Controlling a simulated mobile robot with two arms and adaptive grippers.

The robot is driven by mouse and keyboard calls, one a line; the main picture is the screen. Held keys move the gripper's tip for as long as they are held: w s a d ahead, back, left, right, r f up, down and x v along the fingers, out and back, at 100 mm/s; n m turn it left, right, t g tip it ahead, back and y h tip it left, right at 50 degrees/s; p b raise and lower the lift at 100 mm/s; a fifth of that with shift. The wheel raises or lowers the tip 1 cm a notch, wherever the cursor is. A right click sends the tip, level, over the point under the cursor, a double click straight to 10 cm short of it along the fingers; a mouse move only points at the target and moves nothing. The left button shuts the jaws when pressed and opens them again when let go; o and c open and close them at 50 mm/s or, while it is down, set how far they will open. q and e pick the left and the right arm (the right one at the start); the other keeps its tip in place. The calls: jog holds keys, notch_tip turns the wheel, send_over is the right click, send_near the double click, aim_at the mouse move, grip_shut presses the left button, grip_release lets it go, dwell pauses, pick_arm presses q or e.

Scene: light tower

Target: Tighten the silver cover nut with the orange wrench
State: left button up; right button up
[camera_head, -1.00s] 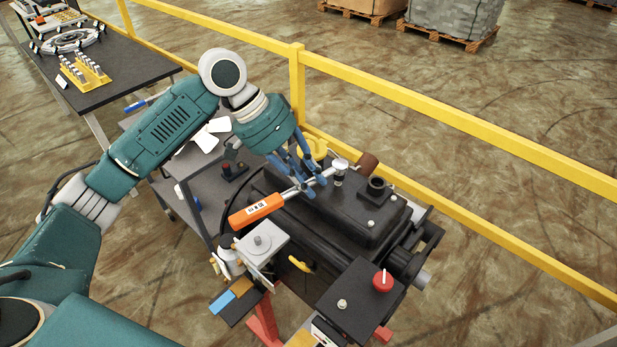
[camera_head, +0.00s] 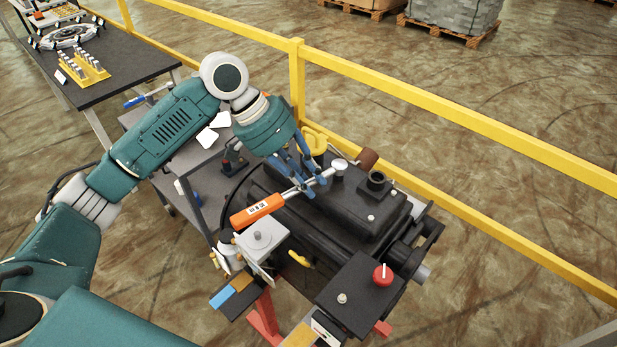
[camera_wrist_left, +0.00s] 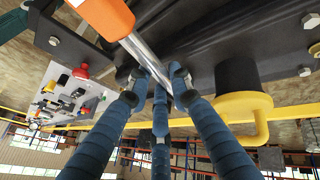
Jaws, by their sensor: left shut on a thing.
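The orange-handled wrench (camera_head: 257,210) lies slantwise over the black machine cover (camera_head: 345,213), its silver shaft pointing up and right. My left gripper (camera_head: 306,184) has its blue fingers shut around the shaft. In the left wrist view, the fingers (camera_wrist_left: 160,92) close on the silver shaft, below the orange handle (camera_wrist_left: 103,15). The wrench's far end reaches a round silver-topped piece (camera_head: 339,165), which looks like the cover nut; I cannot tell how the wrench sits on it. My right gripper is not in view.
A grey block (camera_head: 261,237) stands just in front of the orange handle. A yellow hook-shaped handle (camera_head: 314,139) and a brown cylinder (camera_head: 368,158) stand behind the wrench. A red button (camera_head: 383,274) is at the front right. A yellow railing (camera_head: 430,100) runs behind the machine.

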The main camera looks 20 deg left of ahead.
pick_arm(q)
jog(key=shift+r, duration=0.1)
grip_shut()
jog(key=shift+w+a+m+g, duration=0.4)
jog(key=shift+m, duration=0.3)
jog(key=shift+w+a+f+m+g, duration=0.25)
jog(key=shift+a+m+g, duration=0.15)
jog(key=shift+m, duration=0.3)
jog(key=shift+s, duration=0.1)
jog(key=shift+s+d, duration=0.1)
jog(key=shift+r, duration=2.95)
